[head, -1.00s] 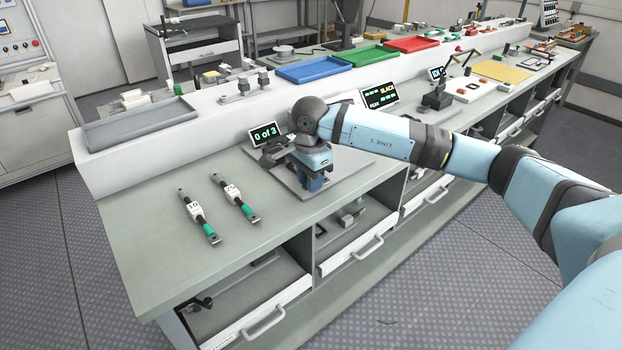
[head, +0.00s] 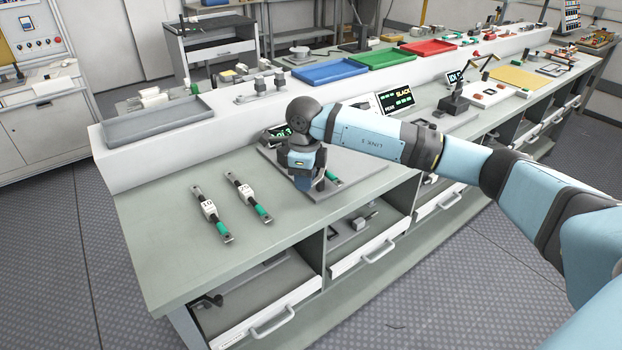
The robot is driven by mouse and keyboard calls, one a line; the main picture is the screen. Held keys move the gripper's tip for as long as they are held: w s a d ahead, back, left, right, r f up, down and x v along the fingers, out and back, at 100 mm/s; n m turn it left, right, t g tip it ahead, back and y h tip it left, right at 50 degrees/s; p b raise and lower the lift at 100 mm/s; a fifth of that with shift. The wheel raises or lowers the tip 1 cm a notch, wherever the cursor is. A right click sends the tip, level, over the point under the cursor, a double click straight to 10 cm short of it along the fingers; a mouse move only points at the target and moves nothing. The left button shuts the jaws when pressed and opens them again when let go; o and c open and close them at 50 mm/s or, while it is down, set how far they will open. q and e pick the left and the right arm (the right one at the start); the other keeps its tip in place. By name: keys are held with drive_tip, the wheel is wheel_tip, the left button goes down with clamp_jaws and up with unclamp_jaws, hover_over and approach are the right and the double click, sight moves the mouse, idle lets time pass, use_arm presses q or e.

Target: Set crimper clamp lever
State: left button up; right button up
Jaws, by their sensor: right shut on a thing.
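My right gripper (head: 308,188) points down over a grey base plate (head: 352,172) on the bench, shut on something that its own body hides. The crimper and its clamp lever are mostly or wholly hidden behind my gripper and wrist, so I cannot tell the lever's position. A piece with a green band (head: 333,178) shows just right of the fingers, low over the plate. A small display (head: 277,133) behind the wrist is partly covered. My left gripper is not in view.
Two fuse-like links with white labels and green bands, the left one (head: 209,209) and the right one (head: 246,193), lie on the bench. A grey tray (head: 150,122) and blue tray (head: 330,72) stand on the raised ledge. The bench's front left is clear.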

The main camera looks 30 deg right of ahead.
drive_tip(key=w+m, duration=0.1)
drive_tip(key=m, duration=0.1)
drive_tip(key=shift+w+a+m, duration=0.15)
drive_tip(key=shift+w+m, duration=0.05)
drive_tip(key=shift+m, duration=0.2)
use_arm(q)
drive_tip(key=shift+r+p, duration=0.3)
drive_tip(key=shift+p, duration=0.2)
use_arm(e)
drive_tip(key=shift+w+m, duration=0.4)
drive_tip(key=shift+m, duration=0.4)
drive_tip(key=shift+w+m, duration=0.4)
drive_tip(key=shift+m, duration=0.4)
drive_tip(key=o, duration=0.9)
use_arm(q)
drive_tip(key=shift+p, duration=0.3)
use_arm(e)
wheel_tip(320, 180, up, 14)
drive_tip(key=shift+f, duration=0.1)
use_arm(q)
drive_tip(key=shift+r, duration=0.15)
